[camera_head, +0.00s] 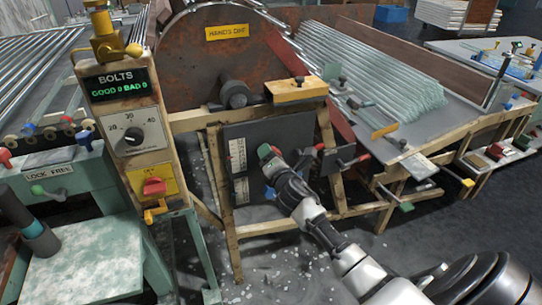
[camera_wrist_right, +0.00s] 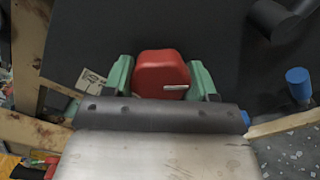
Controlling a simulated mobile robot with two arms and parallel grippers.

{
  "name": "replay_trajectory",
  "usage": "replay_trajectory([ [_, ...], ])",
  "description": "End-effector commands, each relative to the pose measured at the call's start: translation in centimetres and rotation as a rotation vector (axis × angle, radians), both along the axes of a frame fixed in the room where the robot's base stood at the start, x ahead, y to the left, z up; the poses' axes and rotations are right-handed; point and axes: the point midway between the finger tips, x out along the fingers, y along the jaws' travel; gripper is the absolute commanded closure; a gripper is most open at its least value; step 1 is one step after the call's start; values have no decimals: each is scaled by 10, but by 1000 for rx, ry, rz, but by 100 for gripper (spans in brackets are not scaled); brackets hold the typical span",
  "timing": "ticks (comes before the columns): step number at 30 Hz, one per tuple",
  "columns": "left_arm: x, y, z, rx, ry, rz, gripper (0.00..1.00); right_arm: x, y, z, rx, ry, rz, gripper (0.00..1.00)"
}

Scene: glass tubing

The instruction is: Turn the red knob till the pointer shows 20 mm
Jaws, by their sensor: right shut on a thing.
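The red knob (camera_wrist_right: 161,72) sits between the two green fingers of my right gripper (camera_wrist_right: 162,80) in the wrist view, with a short pale mark low on its face. The gripper is shut on it. In the head view my right gripper (camera_head: 268,160) reaches the dark panel (camera_head: 262,130) from the lower right and hides most of the knob. A white scale strip (camera_head: 238,155) is on the panel just left of the gripper. Its figures and pointer are too small to read. My left gripper is not in view.
A post at left carries a dial marked 20, 30, 40 with a black knob (camera_head: 133,137) and a red switch (camera_head: 154,187) on a yellow plate. A blue-capped post (camera_wrist_right: 299,84) is right in the wrist view.

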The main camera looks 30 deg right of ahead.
Motion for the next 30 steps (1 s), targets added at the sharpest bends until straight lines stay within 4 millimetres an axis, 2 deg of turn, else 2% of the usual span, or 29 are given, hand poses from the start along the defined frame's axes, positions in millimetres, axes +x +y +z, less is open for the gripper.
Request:
replay_trajectory([
  [8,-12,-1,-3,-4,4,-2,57,0,0,0,259,-60,-2,67],
  [24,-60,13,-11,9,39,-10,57,0,0,2,754,-178,-2,67],
  [30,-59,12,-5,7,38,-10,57,0,1,2,910,-216,-3,67],
])
